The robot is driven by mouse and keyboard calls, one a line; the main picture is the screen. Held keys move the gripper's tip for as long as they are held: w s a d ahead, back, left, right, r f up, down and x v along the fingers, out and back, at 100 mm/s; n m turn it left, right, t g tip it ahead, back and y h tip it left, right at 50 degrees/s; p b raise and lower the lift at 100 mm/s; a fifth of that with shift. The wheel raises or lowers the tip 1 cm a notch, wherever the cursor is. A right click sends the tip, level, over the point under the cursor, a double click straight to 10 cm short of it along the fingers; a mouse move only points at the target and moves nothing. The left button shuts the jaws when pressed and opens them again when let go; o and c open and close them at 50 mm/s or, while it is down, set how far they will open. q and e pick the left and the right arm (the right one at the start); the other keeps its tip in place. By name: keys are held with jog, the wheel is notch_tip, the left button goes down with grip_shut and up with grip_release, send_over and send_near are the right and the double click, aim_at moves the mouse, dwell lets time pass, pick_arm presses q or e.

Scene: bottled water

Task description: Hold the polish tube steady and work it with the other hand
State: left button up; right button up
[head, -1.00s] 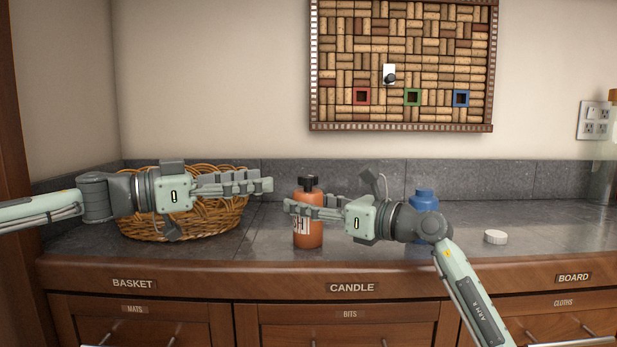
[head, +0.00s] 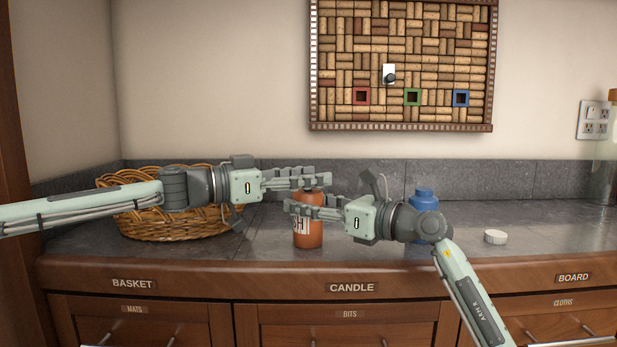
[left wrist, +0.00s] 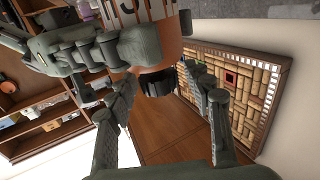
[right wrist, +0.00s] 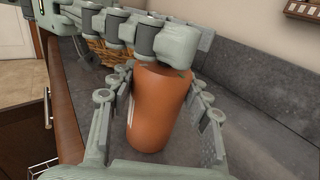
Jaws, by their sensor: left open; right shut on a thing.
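The polish tube (head: 308,236) is an orange bottle with a white label, upright on the grey counter. My right gripper (head: 305,209) is shut on its upper body from the right; the orange body also fills the space between its fingers in the right wrist view (right wrist: 160,110). My left gripper (head: 322,177) is open at the top of the tube. In the left wrist view the black cap (left wrist: 157,84) lies between its spread fingers, with a gap visible on the right side. In the head view the left fingers mostly hide the cap.
A wicker basket (head: 150,226) stands behind my left arm. A blue bottle (head: 424,197) stands behind my right wrist, and a white round lid (head: 495,237) lies to its right. A cork board (head: 440,45) hangs on the wall. The counter's right side is mostly clear.

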pick_arm(q)
grip_shut()
dwell(0.3)
